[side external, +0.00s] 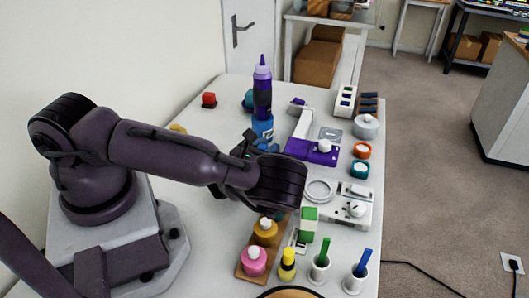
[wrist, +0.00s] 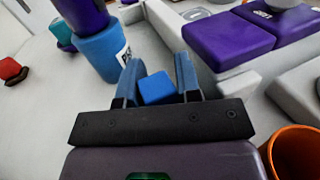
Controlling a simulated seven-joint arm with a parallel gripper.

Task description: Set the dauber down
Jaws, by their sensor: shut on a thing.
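My gripper (wrist: 157,78) is shut on a small blue piece in the wrist view, which looks like the dauber (wrist: 157,89). Only its blue, block-like end shows between the two blue-grey fingers; the rest is hidden. In the side view my gripper (side external: 256,143) is partly hidden behind my wrist, just beside a tall purple bottle (side external: 262,95) in a blue base (side external: 263,129). That blue base also stands left of the fingers in the wrist view (wrist: 101,53), apart from them. The dauber cannot be made out in the side view.
A purple device (side external: 303,148) with a white arm stands right of my gripper. An orange cup (wrist: 295,152) is close at lower right in the wrist view. Pots, bottles and holders crowd the front of the table (side external: 205,110); its far left is clearer, with a red object (side external: 209,99).

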